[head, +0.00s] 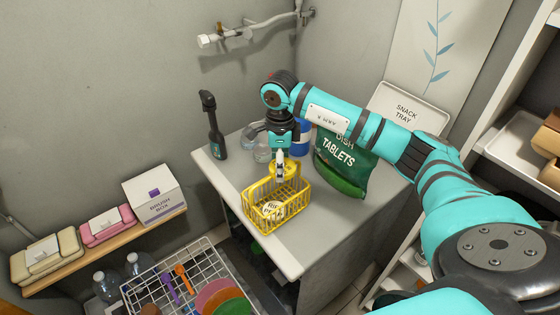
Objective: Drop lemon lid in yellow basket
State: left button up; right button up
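The yellow wire basket (291,211) stands on the grey counter near its front edge. A pale round lid (270,210) with dark lettering lies inside it. My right gripper (280,172) points down over the back part of the basket. Its fingers look close together on a yellow round lid (291,169), which seems to be the lemon lid. The lid is at about the height of the basket's back rim, and the fingers partly hide it. I cannot tell whether the lid touches the basket. My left gripper is not in view.
A green dish tablets bag (343,165) stands right of the basket, with clear bottles (262,150) and a blue container (301,142) behind. A black bottle (213,130) stands at the back left. A white wire rack (205,262) is below, at left. The counter's front (285,253) is clear.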

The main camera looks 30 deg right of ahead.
jog(key=o, duration=0.9)
jog(key=shift+r, duration=0.25)
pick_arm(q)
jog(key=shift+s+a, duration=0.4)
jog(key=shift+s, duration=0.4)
pick_arm(e)
notch_tip(320, 180, up, 12)
jog(key=shift+f, duration=0.2)
